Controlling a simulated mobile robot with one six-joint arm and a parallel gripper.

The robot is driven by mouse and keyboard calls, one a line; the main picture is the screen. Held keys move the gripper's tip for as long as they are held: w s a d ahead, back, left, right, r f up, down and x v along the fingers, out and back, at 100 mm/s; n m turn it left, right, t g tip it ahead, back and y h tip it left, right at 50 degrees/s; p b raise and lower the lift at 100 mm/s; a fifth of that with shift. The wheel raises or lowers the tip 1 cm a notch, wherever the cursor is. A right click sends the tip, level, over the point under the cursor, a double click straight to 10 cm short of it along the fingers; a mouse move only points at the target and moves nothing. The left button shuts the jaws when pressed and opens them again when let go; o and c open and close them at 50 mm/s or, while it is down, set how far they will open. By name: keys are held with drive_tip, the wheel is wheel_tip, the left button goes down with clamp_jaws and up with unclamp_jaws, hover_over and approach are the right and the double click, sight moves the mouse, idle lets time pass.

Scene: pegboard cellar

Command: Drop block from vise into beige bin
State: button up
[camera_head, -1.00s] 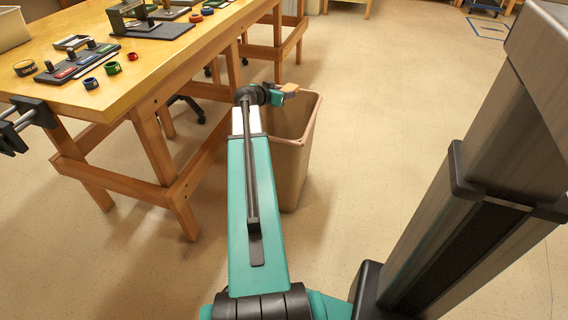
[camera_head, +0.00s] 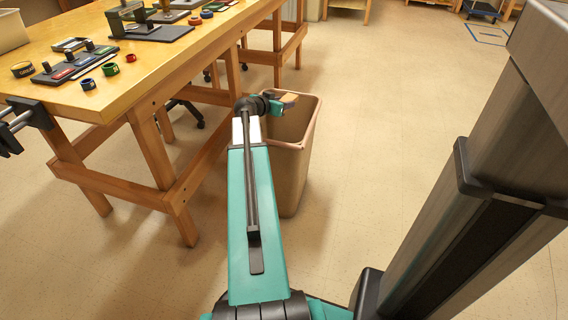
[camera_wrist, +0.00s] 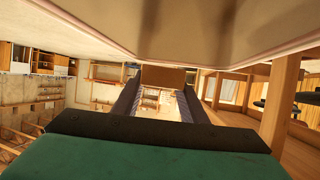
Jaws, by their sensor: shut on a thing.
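The beige bin (camera_head: 291,185) stands on the floor beside the workbench, its open top facing up. My gripper (camera_head: 286,101) is over the bin's opening, near its far left rim. It is shut on a small brown block (camera_head: 290,98). In the wrist view the block (camera_wrist: 163,77) sits between the two dark fingertips of my gripper (camera_wrist: 160,85). A large beige surface, apparently the bin (camera_wrist: 170,25), fills the top of that view. The vise (camera_head: 24,122) is on the workbench's near left edge, its jaws appearing empty.
The wooden workbench (camera_head: 120,75) runs along the left, with its legs close to the bin. Rings (camera_head: 110,69), a dark tray of pegs (camera_head: 75,62) and other items lie on it. The floor (camera_head: 410,120) to the right of the bin is open.

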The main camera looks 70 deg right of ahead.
drive_tip(key=shift+f+b, duration=0.65)
drive_tip(key=shift+f, duration=1.25)
drive_tip(key=o, duration=1.1)
drive_tip(key=shift+o, duration=0.2)
drive_tip(key=p+v, duration=0.3)
drive_tip(key=v, duration=1)
drive_tip(key=shift+a+r, duration=0.2)
drive_tip(key=shift+a, duration=0.15)
drive_tip(key=shift+s, duration=0.1)
